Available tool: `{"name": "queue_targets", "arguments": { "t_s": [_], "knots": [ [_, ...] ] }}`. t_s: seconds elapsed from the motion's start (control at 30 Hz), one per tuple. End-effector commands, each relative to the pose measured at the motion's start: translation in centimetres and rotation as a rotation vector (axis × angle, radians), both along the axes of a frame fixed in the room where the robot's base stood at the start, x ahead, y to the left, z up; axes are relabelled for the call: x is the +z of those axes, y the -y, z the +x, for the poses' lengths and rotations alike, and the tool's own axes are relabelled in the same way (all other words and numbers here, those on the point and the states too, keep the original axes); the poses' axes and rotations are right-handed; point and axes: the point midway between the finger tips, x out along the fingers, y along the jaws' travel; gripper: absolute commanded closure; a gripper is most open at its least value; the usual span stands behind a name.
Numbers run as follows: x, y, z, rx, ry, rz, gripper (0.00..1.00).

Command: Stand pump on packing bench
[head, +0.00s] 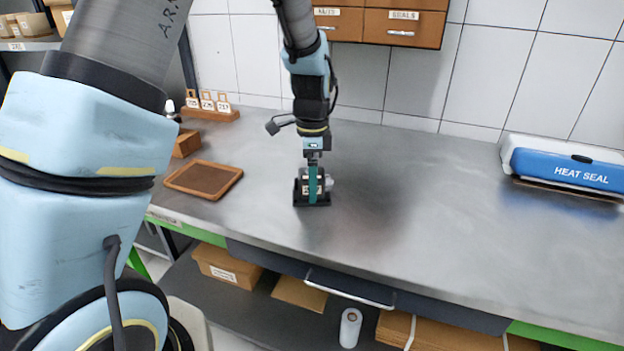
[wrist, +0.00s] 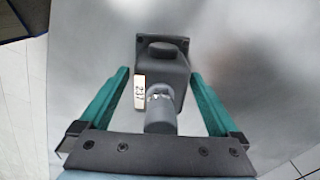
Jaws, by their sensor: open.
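The pump (head: 301,188) is a small dark grey unit on a flat black base plate. It stands upright on the grey metal packing bench (head: 420,200), left of the middle in the head view. In the wrist view the pump (wrist: 165,75) shows from above, with a white label reading 237 and a lighter grey round port. My gripper (head: 312,192) is over the pump, pointing down. In the wrist view its two teal fingers (wrist: 160,85) are spread on either side of the pump, with gaps visible between fingers and pump.
A brown tray (head: 204,179) lies to the left of the pump. A wooden rack with numbered tags (head: 209,113) stands behind it. A blue heat sealer (head: 565,168) sits at the right back. Drawers (head: 380,22) hang on the tiled wall. The bench between pump and sealer is clear.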

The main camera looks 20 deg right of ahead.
Motion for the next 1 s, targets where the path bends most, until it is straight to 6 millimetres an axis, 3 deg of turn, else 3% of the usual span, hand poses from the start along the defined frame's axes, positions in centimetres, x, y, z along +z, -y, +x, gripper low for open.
{"name": "queue_targets", "arguments": {
  "t_s": [0.27, 0.7, 1.0],
  "knots": [
    [0.7, 0.1, 0.0, 0.000, 0.001, -0.003, 0.03],
    [9.0, 0.1, 0.1, 0.000, 0.004, -0.005, 0.03],
    [12.1, 0.0, 0.0, 0.000, 0.001, -0.001, 0.03]
  ]
}}
